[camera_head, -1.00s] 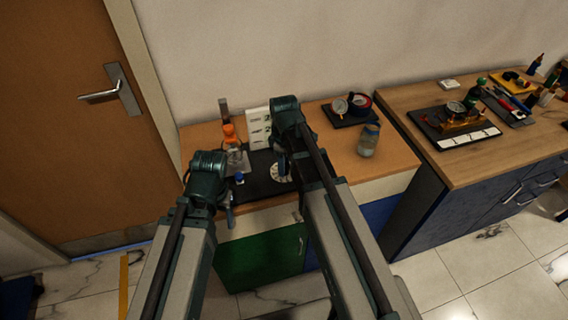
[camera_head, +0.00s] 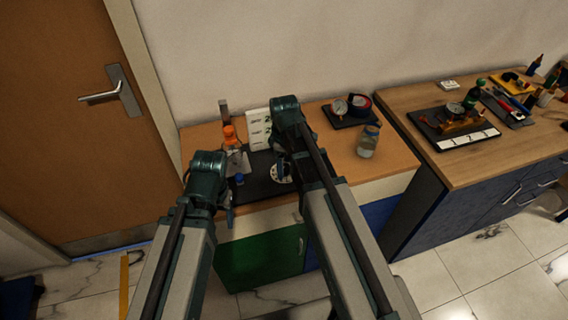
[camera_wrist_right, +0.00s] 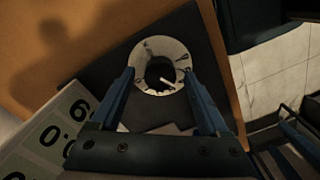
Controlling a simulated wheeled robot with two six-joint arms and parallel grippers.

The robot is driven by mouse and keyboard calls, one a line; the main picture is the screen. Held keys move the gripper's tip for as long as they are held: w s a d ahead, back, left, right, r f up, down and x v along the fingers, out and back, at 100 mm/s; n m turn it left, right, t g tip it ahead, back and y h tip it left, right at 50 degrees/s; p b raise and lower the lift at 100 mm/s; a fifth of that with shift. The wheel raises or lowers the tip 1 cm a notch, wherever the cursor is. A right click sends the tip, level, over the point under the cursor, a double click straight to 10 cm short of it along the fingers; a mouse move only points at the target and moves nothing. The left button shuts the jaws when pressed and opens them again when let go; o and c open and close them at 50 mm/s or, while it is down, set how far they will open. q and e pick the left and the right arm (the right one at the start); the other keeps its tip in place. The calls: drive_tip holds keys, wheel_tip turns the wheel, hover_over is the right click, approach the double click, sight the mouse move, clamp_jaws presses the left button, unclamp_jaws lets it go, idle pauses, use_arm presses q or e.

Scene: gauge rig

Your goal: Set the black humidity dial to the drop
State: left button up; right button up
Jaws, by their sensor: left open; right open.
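The black humidity dial (camera_wrist_right: 155,70) sits in the middle of a white ring scale (camera_wrist_right: 145,52) on a dark board in the right wrist view. Its white pointer (camera_wrist_right: 168,84) points to the lower right there. Small dark marks lie on the ring; I cannot tell surely which is the drop. In the head view the white ring (camera_head: 275,176) is partly hidden by my right gripper (camera_head: 284,168). My right gripper (camera_wrist_right: 158,74) is open, one finger on each side of the dial; contact is unclear. My left gripper (camera_head: 230,204) is open near the board's left side.
A blue knob (camera_head: 239,179) is beside my left gripper. A number card (camera_head: 258,122) and an orange-capped bottle (camera_head: 229,135) stand behind. A glass jar (camera_head: 367,141) and a small gauge (camera_head: 340,106) are to the right. The desk between board and jar is clear.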

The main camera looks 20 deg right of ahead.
wheel_tip(320, 180, up, 13)
drive_tip(key=p, duration=1.2)
drive_tip(key=shift+r+p, duration=0.15)
drive_tip(key=shift+p, duration=0.25)
drive_tip(key=s+a+f+m+b, duration=0.2)
drive_tip(key=s+a+m, duration=0.2)
drive_tip(key=s, duration=0.3)
drive_tip(key=s+a+f+m+h+b, duration=0.1)
drive_tip(key=s+a+f+m+b, duration=0.2)
drive_tip(key=s+a, duration=0.3)
drive_tip(key=shift+s+a+m, duration=0.2)
drive_tip(key=shift+s+m, duration=0.2)
drive_tip(key=shift+s, duration=0.4)
